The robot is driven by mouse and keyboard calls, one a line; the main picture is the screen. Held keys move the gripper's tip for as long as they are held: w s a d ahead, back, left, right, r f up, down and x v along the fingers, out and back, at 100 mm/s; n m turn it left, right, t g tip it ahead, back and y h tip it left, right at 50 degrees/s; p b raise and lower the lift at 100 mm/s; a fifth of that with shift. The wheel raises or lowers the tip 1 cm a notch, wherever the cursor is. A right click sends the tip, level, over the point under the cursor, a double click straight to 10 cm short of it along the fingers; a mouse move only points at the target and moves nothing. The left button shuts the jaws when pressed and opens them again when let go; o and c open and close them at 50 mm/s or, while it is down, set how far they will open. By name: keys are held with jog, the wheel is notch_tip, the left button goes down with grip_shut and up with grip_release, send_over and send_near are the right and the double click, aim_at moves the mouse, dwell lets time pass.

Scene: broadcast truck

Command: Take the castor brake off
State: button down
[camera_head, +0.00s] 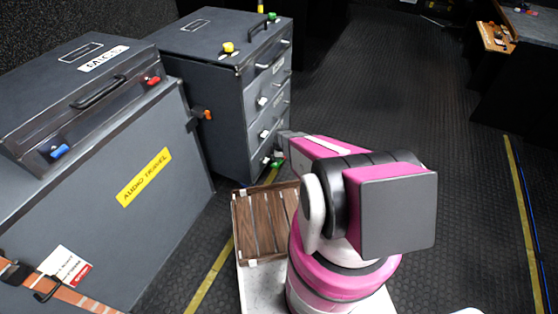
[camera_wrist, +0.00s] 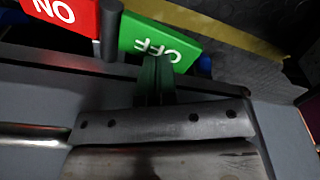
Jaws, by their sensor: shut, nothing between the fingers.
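The castor brake shows in the wrist view as a rocker with a red pedal (camera_wrist: 62,14) and a green pedal (camera_wrist: 160,42). The red one reads ON and the green one OFF, both upside down. A dark pivot sits between them. In the head view a small green part (camera_head: 277,162) shows low at the drawer cabinet's near corner. My gripper (camera_wrist: 155,62) is shut and empty, its fingertips at the lower edge of the green pedal. I cannot tell whether they touch it. In the head view my arm hides most of the gripper and castor.
The grey drawer cabinet (camera_head: 225,110) stands beside a large flight case (camera_head: 95,215) at left. A slatted wooden tray (camera_head: 262,222) lies on my base. Yellow tape (camera_head: 205,280) crosses the floor. Dark floor (camera_head: 400,90) is clear at right; desks stand at far right.

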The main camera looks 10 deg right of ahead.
jog(key=shift+f, duration=1.4)
dwell(0.8)
jog(key=shift+r, duration=3.55)
